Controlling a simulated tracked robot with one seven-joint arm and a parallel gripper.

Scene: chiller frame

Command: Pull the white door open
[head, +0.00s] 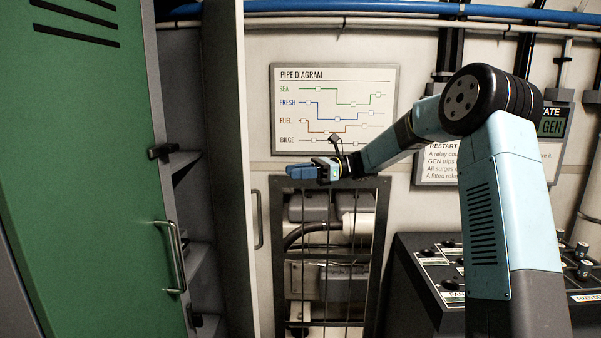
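A pale off-white upright panel (232,190) stands left of centre, seen nearly edge-on; I cannot tell for sure whether it is the white door. A slim grey D-shaped handle (258,220) stands upright just right of it, against the pale surface. My gripper (291,172) has blue fingers pointing left. It is in front of the wall, above and to the right of that handle, with no visible contact. The fingers overlap from this side, so their gap is hidden. No object shows in them.
A green door (80,170) with a metal handle (174,257) fills the left, beside grey shelves (195,215). A barred opening (325,255) with pipes lies below my gripper. A pipe diagram (333,108) hangs behind; a dark control console (425,285) stands right.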

